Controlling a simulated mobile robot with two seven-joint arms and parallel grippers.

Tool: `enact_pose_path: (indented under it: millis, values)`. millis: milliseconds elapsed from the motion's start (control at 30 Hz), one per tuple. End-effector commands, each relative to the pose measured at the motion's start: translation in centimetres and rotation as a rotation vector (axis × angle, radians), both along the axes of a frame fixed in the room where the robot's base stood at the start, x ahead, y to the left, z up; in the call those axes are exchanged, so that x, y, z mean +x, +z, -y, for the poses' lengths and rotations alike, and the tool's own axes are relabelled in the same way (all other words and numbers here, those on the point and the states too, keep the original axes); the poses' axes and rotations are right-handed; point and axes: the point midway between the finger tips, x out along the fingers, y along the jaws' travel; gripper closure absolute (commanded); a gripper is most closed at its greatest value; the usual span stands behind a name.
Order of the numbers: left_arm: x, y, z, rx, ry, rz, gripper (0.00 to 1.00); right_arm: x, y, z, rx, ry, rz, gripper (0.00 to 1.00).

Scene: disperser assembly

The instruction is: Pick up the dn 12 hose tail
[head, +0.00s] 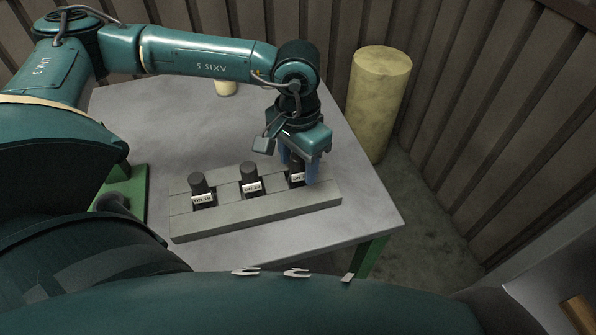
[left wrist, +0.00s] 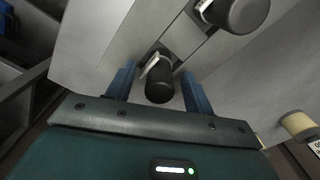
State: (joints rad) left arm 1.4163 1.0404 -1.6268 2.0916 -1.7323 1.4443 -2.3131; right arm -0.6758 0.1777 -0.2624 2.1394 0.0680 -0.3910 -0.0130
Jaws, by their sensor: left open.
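Three black hose tails with white label tags stand in a row in a grey rack (head: 255,214) on the table. The hose tail at the right end (head: 296,177) has a partly covered label, so I cannot read its full size. The middle one (head: 250,174) and the left one (head: 200,187) stand clear of the gripper. My left gripper (head: 299,172) points down over the right-end hose tail, with its blue fingers open around it. In the left wrist view this black hose tail (left wrist: 159,84) sits between the two open fingers, with a gap to each. My right gripper is not in view.
The grey table (head: 150,120) is mostly clear behind the rack. A small pale cylinder (head: 226,89) stands near its back edge. A tall yellowish cylinder (head: 378,105) stands on the floor right of the table, by the corrugated wall.

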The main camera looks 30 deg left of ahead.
Motion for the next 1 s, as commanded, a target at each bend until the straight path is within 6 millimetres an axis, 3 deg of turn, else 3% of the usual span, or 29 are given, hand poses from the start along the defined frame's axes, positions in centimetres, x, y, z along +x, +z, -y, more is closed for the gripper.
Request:
enact_pose_path:
  millis: [667,1000]
  values:
    - [0.01,0.06,0.01,0.000,0.000,0.000,1.00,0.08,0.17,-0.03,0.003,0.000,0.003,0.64]
    - [0.09,0.82,0.02,0.000,0.000,0.003,1.00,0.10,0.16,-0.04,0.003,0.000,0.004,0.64]
